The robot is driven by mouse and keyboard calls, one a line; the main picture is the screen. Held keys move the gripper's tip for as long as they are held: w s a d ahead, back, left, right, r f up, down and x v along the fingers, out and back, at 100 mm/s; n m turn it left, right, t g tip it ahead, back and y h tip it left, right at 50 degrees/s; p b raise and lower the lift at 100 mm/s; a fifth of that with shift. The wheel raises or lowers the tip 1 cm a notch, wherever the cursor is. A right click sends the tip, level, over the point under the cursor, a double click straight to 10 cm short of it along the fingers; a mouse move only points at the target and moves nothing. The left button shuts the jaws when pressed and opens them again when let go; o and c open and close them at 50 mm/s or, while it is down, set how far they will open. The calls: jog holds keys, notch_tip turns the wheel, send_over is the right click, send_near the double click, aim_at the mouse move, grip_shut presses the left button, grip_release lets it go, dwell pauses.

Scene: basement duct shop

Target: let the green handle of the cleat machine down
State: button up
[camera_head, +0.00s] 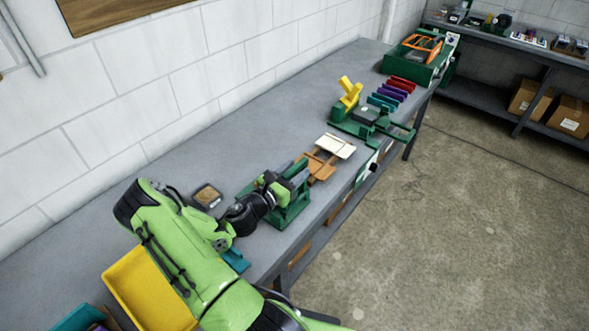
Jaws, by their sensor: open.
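A green machine frame (292,214) stands on the grey bench near its front edge, at the middle of the picture. My gripper (277,186) is at the upper left of this frame, close against it, with its jaws open. I cannot tell whether it touches the frame, because the wrist and frame overlap. A handle on this frame cannot be made out clearly behind my gripper. A second green machine (366,124) with a raised yellow lever (350,92) stands farther along the bench; a green bar sticks out at its right.
The grey bench (236,150) runs along a white block wall. Between the machines lie an orange-brown stand (318,169) and a white plate (336,146). A small dark box (207,196) sits left of my gripper. A yellow bin (147,290) is at the lower left. The floor at right is clear.

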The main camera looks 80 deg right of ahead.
jog(key=shift+c, duration=0.3)
grip_shut()
jog(key=shift+f, duration=0.15)
